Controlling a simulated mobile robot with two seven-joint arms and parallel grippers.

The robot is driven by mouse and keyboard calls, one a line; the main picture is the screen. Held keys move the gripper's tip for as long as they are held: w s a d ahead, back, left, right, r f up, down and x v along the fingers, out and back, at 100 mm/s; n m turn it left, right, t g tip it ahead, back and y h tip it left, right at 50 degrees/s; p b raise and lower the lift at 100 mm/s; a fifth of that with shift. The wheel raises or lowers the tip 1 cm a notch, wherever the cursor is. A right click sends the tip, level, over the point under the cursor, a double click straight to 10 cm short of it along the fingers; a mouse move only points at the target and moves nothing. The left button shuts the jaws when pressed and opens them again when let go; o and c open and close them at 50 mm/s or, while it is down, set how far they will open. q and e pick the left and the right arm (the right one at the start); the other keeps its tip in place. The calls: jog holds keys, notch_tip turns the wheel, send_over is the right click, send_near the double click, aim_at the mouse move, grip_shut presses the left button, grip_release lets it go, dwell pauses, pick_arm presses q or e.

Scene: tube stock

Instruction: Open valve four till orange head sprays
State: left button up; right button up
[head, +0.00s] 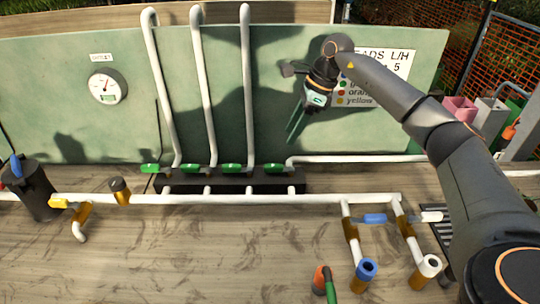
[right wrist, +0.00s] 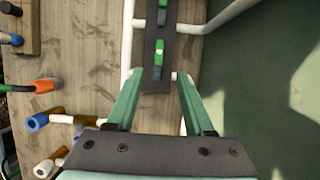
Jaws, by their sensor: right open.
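A black valve manifold (head: 245,187) lies along the foot of the green panel, with a row of green handles; the rightmost is the green handle (head: 273,168). None of the handles carries a number I can read. My right gripper (head: 294,128) is open and empty, pointing down above the right end of the row. In the right wrist view a green handle (right wrist: 160,46) shows ahead of the spread fingers, with a clear gap. No spray is visible. My left gripper is not in view.
A round gauge (head: 107,87) hangs on the panel, and a sign (head: 385,65) is partly hidden by my right arm. White pipes rise behind the manifold. A white pipe (head: 250,199) runs in front of it. An orange-ended green hose (head: 321,280) sits at the front; bench space left of it is free.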

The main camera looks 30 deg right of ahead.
aim_at(273, 165)
jog(key=p+x, duration=0.1)
jog(key=x, duration=1)
jog(key=shift+a+f+p, duration=0.1)
jog(key=shift+f+p, duration=0.05)
jog(key=shift+p, duration=0.2)
grip_shut()
dwell(0.8)
